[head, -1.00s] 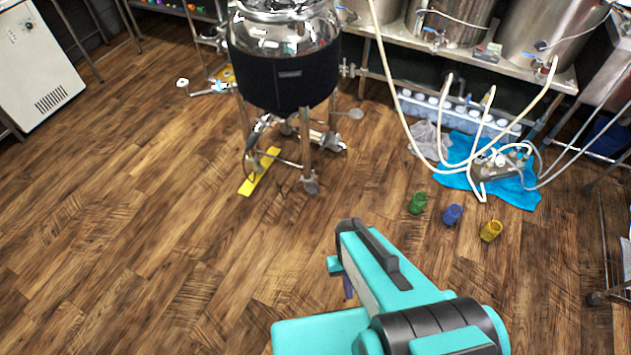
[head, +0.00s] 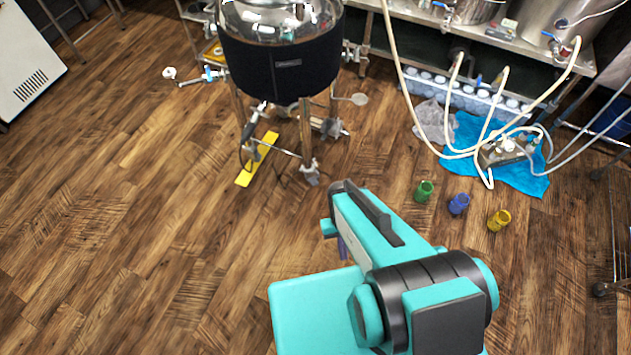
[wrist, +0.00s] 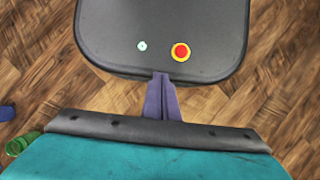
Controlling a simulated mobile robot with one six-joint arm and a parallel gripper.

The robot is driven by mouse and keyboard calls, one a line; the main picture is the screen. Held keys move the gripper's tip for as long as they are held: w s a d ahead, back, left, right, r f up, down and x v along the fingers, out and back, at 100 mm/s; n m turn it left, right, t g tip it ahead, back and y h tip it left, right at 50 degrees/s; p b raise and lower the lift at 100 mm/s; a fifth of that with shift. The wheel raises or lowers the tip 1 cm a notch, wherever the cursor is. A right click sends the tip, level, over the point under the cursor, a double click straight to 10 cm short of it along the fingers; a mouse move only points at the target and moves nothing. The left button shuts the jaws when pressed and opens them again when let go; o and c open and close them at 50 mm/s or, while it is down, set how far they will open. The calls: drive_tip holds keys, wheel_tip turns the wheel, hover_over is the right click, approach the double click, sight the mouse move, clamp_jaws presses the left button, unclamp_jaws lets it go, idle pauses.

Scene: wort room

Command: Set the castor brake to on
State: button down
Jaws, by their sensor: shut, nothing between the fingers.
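A steel vessel with a dark jacket (head: 285,68) stands on wheeled legs at the upper middle of the head view. A small castor (head: 311,174) shows at the foot of its front leg; its brake lever is too small to make out. My gripper (head: 342,247) is on the near side of the vessel, apart from it, above bare floor. In the wrist view my gripper's purple fingers (wrist: 162,82) are together and empty. The castor is not in the wrist view.
A yellow strip (head: 258,160) lies by the vessel's legs. Hoses run down to a blue cloth (head: 525,180). Wooden floor at left is clear.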

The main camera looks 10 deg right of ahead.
drive_tip(key=shift+w+f, duration=0.1)
drive_tip(key=n+t+b, duration=0.2)
drive_tip(key=t+b, duration=0.4)
drive_tip(key=b, duration=3.1)
approach(315, 184)
drive_tip(key=shift+d+r+t, duration=0.1)
drive_tip(key=shift+r+t, duration=0.15)
drive_tip(key=shift+t, duration=0.05)
drive_tip(key=shift+f, duration=0.15)
drive_tip(key=shift+w+f+b, duration=0.15)
drive_tip(key=shift+f+b, duration=2.8)
drive_tip(key=shift+f, duration=0.45)
